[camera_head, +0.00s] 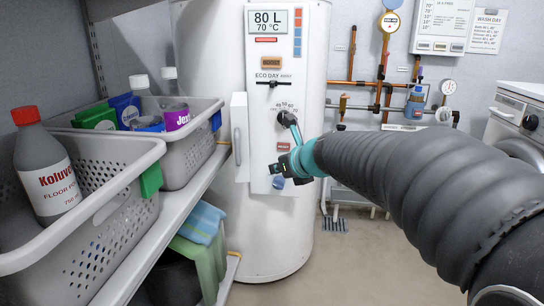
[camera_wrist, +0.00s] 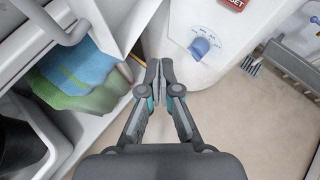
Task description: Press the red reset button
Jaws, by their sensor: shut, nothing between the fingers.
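The tall white water heater (camera_head: 270,235) stands in the middle of the head view, with a control panel on its front. A small red plate (camera_head: 283,146) sits low on the panel, just above my gripper. In the wrist view a red plate (camera_wrist: 237,5) ending in "SET" is cut by the top edge. I cannot make out a separate button; my gripper may hide it. A blue knob (camera_wrist: 203,47) lies below the plate and also shows in the head view (camera_head: 280,183). My gripper (camera_wrist: 160,66) is shut and empty, in front of the lower panel (camera_head: 274,170).
A white shelf (camera_head: 175,205) with grey baskets (camera_head: 105,225) and bottles stands left, with folded cloths (camera_wrist: 80,75) below. Copper pipes (camera_head: 355,83) run behind on the right.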

